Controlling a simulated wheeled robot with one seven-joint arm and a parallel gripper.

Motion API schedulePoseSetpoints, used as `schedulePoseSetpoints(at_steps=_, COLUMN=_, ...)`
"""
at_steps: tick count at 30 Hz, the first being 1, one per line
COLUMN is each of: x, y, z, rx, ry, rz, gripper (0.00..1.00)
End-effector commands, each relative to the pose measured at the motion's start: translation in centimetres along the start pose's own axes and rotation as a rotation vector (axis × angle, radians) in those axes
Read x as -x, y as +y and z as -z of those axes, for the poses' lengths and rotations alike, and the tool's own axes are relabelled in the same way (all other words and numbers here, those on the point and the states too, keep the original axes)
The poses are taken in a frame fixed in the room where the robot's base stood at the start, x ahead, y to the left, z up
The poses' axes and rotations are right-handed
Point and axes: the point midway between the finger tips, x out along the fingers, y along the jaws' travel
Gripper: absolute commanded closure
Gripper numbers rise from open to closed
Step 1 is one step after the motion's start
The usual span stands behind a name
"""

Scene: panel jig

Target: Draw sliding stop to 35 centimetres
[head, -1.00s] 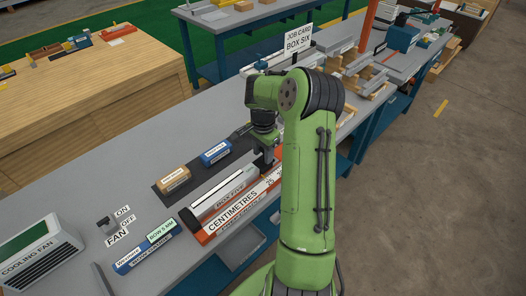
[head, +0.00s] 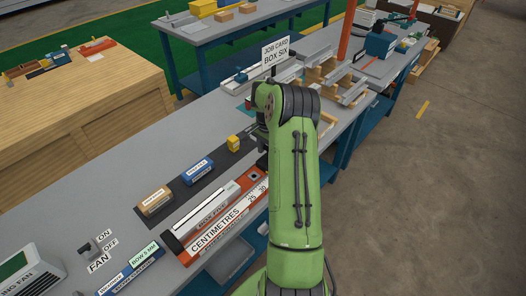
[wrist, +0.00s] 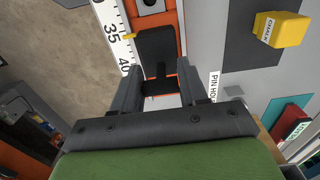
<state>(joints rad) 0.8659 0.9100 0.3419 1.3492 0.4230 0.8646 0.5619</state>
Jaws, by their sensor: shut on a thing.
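The sliding stop (wrist: 155,44) is a black block on the orange jig, with a yellow pointer (wrist: 129,36) on its left edge. The pointer sits beside the 35 label on the white centimetre scale (wrist: 112,40); 40 shows nearer my gripper. My gripper (wrist: 160,72) is shut on the stop's upright black grip between its two fingers. The scale (head: 222,222) reads CENTIMETRES, with 25 and 30 visible before my arm covers the rest.
A yellow chalk box (wrist: 280,30) stands right of the jig; it also shows in the head view (head: 234,143). Brown (head: 155,200) and blue (head: 197,171) boxes lie on the dark mat. A job card (head: 276,50) reading BOX SIX stands further along the bench.

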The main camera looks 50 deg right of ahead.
Motion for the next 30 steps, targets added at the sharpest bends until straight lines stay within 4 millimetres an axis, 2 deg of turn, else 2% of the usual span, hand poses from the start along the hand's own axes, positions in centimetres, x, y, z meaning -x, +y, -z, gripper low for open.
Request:
schedulePoseSetpoints(at_steps=6, x=0.0, y=-0.1, z=0.0, rx=-0.001, ry=0.001, rz=0.001, gripper=1.00)
schedulePoseSetpoints(at_steps=7, x=0.0, y=-0.1, z=0.0, rx=-0.001, ry=0.001, rz=0.001, gripper=0.53)
schedulePoseSetpoints(at_steps=10, x=0.0, y=-0.1, z=-0.1, rx=0.000, ry=0.000, rz=0.001, gripper=0.37)
schedulePoseSetpoints(at_steps=20, x=0.5, y=-0.1, z=-0.1, rx=0.001, ry=0.000, rz=0.001, gripper=0.36)
schedulePoseSetpoints(at_steps=23, x=2.2, y=-0.1, z=-0.1, rx=0.001, ry=0.002, rz=0.003, gripper=0.36)
schedulePoseSetpoints(at_steps=30, x=9.2, y=-0.1, z=-0.1, rx=0.001, ry=0.003, rz=0.004, gripper=0.36)
